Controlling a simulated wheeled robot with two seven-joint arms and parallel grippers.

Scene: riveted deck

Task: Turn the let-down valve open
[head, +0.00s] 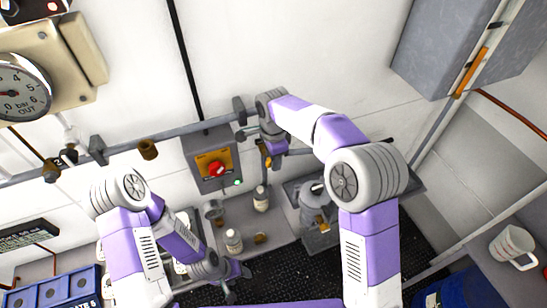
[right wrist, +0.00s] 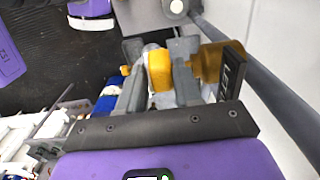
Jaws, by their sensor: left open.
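The let-down valve appears to be the fitting with a yellow handle (head: 277,147) on the wall pipe in the head view, partly hidden by my right arm. In the right wrist view the yellow handle (right wrist: 160,72) sits between the fingers of my right gripper (right wrist: 157,88), which look closed on both its sides. A brass-coloured body (right wrist: 210,62) and a dark label plate (right wrist: 232,70) are beside it. My right gripper (head: 262,138) is up at the wall pipe in the head view. My left gripper (head: 236,278) is low over the black floor, open and empty, away from the valve.
A control box (head: 212,160) with a red button and a green light is left of the valve. A pressure gauge (head: 22,92) is at the upper left. Bottles (head: 233,240) stand on a ledge below. A grey cabinet (head: 450,45) and a white mug (head: 512,246) are at right.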

